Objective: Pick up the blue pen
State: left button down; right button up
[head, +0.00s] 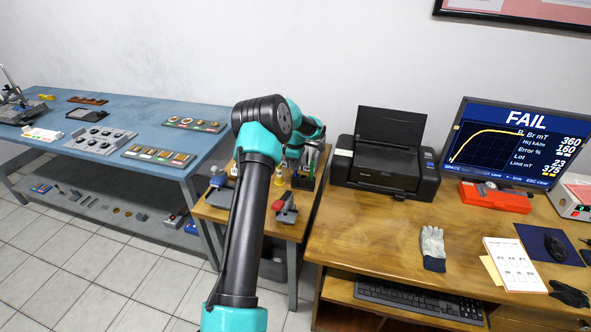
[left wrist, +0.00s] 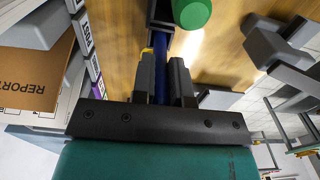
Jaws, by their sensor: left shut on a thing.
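My left gripper (left wrist: 163,82) is shut on the blue pen (left wrist: 161,65). The pen shows as a dark blue shaft between the two grey fingers in the left wrist view; its ends are hidden or hard to make out. In the head view my left arm reaches over to the small wooden table (head: 268,226), and the gripper there is small and partly hidden by the arm. I cannot make out the pen in the head view. My right gripper is in neither view.
A green rounded thing (left wrist: 191,12) is close beyond the fingers. A brown REPORT folder (left wrist: 35,78) stands at left in the wrist view. A printer (head: 385,160) stands right of the small table. A red-and-grey clamp-like tool (head: 286,207) lies near its front.

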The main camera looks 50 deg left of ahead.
pick_arm(q)
notch_tip(320, 180, up, 9)
jog(key=shift+r, duration=0.5)
dwell(0.4)
